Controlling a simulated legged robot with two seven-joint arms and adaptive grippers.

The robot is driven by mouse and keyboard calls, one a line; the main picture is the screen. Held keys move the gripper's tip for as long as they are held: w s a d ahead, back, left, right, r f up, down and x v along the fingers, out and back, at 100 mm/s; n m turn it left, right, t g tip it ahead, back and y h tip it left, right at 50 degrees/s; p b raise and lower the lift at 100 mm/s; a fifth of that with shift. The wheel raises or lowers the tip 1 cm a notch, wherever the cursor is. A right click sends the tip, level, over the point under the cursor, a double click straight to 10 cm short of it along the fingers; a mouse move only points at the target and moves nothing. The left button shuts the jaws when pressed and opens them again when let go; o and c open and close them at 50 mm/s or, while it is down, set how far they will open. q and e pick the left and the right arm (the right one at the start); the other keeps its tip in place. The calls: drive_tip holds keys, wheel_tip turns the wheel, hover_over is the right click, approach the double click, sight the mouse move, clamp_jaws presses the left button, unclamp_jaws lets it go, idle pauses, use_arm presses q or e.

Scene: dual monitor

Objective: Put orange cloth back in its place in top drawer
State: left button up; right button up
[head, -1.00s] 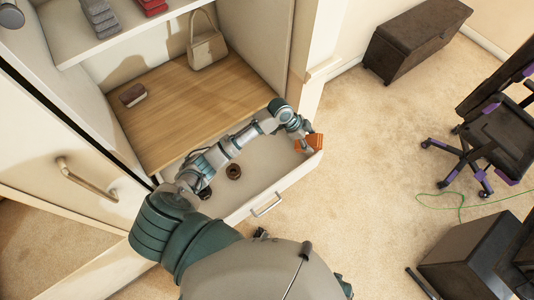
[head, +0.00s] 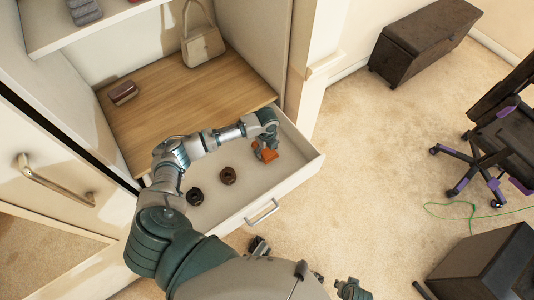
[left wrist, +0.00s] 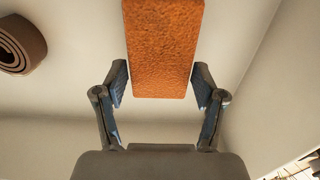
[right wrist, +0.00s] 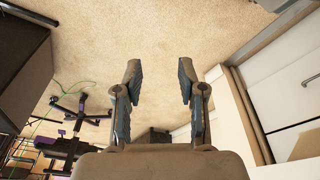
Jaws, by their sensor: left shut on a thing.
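The orange cloth (head: 269,153) is at the right end of the open top drawer (head: 240,200), inside its walls. My left gripper (head: 260,149) is shut on the cloth. In the left wrist view the orange cloth (left wrist: 163,45) sits between the two fingertips (left wrist: 160,82), above the pale drawer floor. I cannot tell if the cloth touches the floor. My right gripper (right wrist: 160,75) is open and empty, pointing toward the carpet; part of it shows at the bottom of the head view (head: 352,290).
Two dark brown rolled items lie in the drawer, one left (head: 195,196) and one middle (head: 228,175). A wooden shelf above the drawer holds a beige handbag (head: 203,45) and a brown wallet (head: 123,92). A chair (head: 500,140) and dark chest (head: 425,40) stand right.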

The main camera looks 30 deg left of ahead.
sight(267, 151)
use_arm(q)
wheel_tip(267, 151, down, 3)
drive_tip(key=shift+f+b, duration=0.15)
drive_tip(key=shift+b, duration=0.15)
drive_tip(key=shift+s+a, duration=0.1)
drive_tip(key=shift+a, duration=0.05)
use_arm(e)
wheel_tip(267, 151, up, 2)
drive_tip(key=shift+s+a+r, duration=0.1)
drive_tip(key=shift+s+r, duration=0.05)
use_arm(q)
drive_tip(key=o, duration=1)
drive_tip(key=shift+a+f, duration=0.1)
drive_tip(key=shift+o, duration=0.2)
drive_tip(key=shift+d+r, duration=0.2)
drive_tip(key=shift+r, duration=0.05)
wheel_tip(267, 151, up, 11)
drive_tip(key=p, duration=0.2)
drive_tip(key=shift+a+f+p, duration=0.1)
drive_tip(key=shift+p, duration=0.3)
drive_tip(key=shift+r, duration=0.45)
use_arm(e)
wheel_tip(267, 151, down, 8)
drive_tip(key=shift+s, duration=0.25)
use_arm(q)
drive_tip(key=shift+r, duration=0.1)
